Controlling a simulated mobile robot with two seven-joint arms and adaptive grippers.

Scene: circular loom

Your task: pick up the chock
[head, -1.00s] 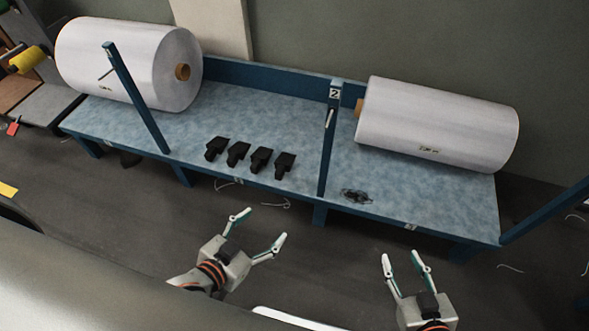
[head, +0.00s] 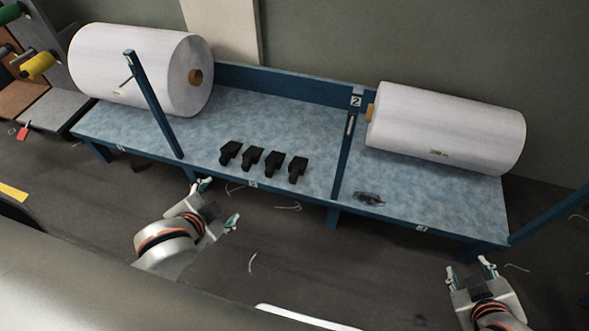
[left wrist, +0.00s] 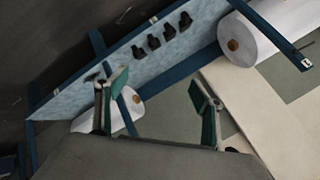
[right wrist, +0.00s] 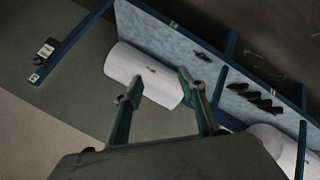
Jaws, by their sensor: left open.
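Several black chocks stand in a row on the blue shelf near its front edge; from the left in the head view they include one chock (head: 230,152), a second (head: 251,158), and one at the right end (head: 298,168). The row also shows in the left wrist view (left wrist: 154,41) and the right wrist view (right wrist: 264,102). My left gripper (head: 217,204) is open and empty, in front of the shelf and below-left of the row. Its fingers also show in the left wrist view (left wrist: 158,95). My right gripper (head: 468,265) is open and empty, front right, apart from the shelf.
The blue shelf (head: 290,113) carries a large white roll (head: 140,70) at left and another (head: 445,127) at right. Blue posts rise at its front, one left (head: 153,105) and one marked 2 (head: 346,150). A dark flat patch (head: 369,198) lies right of that post.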

